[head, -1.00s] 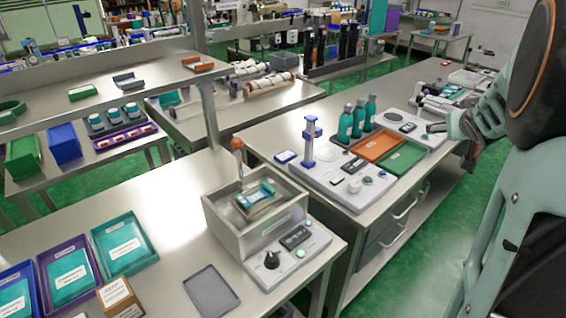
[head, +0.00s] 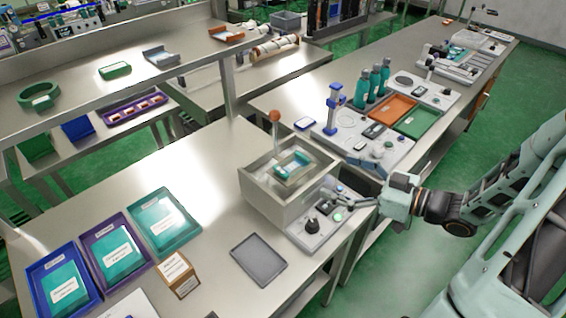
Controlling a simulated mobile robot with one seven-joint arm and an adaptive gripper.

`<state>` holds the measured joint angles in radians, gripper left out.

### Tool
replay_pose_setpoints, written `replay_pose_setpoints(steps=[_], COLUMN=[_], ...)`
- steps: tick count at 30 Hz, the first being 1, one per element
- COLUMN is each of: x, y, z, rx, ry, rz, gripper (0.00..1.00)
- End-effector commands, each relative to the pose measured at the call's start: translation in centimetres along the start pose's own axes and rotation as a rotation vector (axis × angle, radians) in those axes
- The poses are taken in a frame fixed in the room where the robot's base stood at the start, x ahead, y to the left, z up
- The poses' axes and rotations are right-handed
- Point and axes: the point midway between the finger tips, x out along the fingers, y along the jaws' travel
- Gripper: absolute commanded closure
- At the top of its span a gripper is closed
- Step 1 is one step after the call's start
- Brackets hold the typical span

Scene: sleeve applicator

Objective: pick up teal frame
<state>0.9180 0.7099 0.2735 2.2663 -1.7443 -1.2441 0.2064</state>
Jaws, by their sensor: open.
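The teal frame (head: 164,222) is a shallow teal-rimmed tray holding a labelled teal piece. It lies flat on the near table at left, the rightmost of three such trays beside the purple frame (head: 99,242) and blue frame (head: 37,271). My gripper (head: 352,190) is open, over the right edge of the near table by the applicator's control panel. It is well to the right of the teal frame and apart from it. The gripper's fingers are small and partly blend with the panel, so any contact there is unclear.
The grey applicator box (head: 283,200) with a teal item inside and an orange-knobbed lever stands between my gripper and the teal frame. A grey tray (head: 258,259) lies on the table. A shelf post (head: 228,85) rises behind.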

Motion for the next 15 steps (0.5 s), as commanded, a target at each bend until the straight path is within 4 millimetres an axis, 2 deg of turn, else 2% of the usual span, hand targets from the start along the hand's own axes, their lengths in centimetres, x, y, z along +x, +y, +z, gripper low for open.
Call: replay_pose_setpoints(steps=[3, 9, 15], x=[0.6, 3.8, 5.6], y=[-0.8, -1.0, -1.0], z=[-0.6, -0.7, -0.7], rx=[0.004, 0.004, 0.003], ry=[0.03, 0.031, 0.029], rz=[-0.022, -0.024, -0.021], gripper=[0.11, 0.11, 0.11])
